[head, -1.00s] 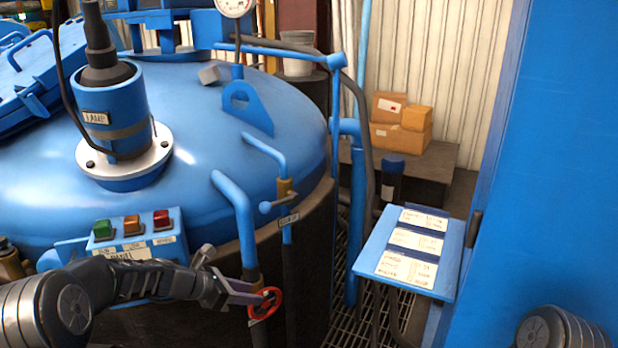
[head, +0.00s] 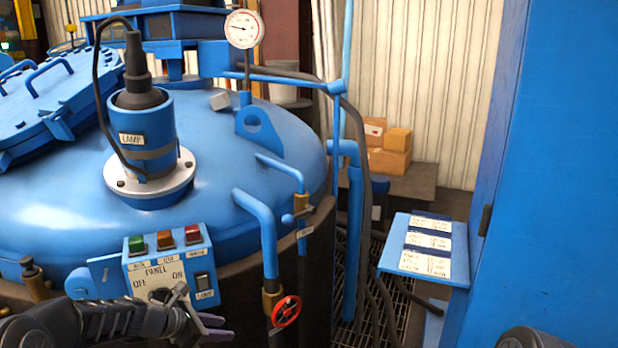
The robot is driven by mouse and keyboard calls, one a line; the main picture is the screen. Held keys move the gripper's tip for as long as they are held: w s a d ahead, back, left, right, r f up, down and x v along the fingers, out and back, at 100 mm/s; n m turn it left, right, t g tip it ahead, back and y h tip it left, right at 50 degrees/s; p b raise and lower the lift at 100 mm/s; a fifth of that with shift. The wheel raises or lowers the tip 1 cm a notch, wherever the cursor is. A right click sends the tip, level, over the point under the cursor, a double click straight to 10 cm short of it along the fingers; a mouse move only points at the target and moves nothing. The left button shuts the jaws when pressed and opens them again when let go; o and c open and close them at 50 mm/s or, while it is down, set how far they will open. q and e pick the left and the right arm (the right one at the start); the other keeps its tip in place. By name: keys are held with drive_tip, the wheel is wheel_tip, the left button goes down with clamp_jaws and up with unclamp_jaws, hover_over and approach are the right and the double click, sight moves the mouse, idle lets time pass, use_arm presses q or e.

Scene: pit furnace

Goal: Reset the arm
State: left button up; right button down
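My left gripper (head: 198,318) is at the bottom of the head view, in front of the lower part of the control panel (head: 142,278). Its fingers look apart with nothing between them, left of the red valve wheel (head: 286,311) and clear of it. The panel carries green, orange and red buttons, an OFF/ON knob partly hidden by my gripper, and a black switch at its right. My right gripper is out of view; only a dark part of my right arm shows at the bottom right.
The blue furnace lid (head: 215,180) with a lamp unit (head: 148,145) and pressure gauge (head: 244,29) fills the left. Blue pipes rise beside the valve. A small blue stand with labels (head: 428,250) and a tall blue wall (head: 565,180) are at right. Cardboard boxes (head: 389,150) lie behind.

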use_arm(q)
drive_tip(key=s+d+f+m+g+y+p, duration=0.1)
drive_tip(key=s+f+m+g+y, duration=0.1)
drive_tip(key=s+f+m, duration=0.6)
drive_tip(key=s+d+f+m+g+y, duration=0.1)
drive_tip(key=s+f+m+y, duration=0.2)
drive_tip(key=s+f+m, duration=0.6)
drive_tip(key=s+d+f+m+g, duration=0.1)
drive_tip(key=s+d+f+m, duration=0.1)
drive_tip(key=s+d, duration=0.2)
drive_tip(key=s+d+f+m+g+h+p, duration=0.1)
drive_tip(key=s+d, duration=0.3)
drive_tip(key=s, duration=0.6)
drive_tip(key=s+d+f+m+g+h+p, duration=0.1)
drive_tip(key=s+d+f+m, duration=0.1)
drive_tip(key=s, duration=0.5)
drive_tip(key=d+m, duration=0.1)
drive_tip(key=d, duration=0.1)
drive_tip(key=shift+s+d+f, duration=0.15)
drive_tip(key=shift+d+f, duration=0.15)
drive_tip(key=shift+f, duration=0.05)
drive_tip(key=shift+o, duration=0.2)
drive_tip(key=shift+f, duration=0.1)
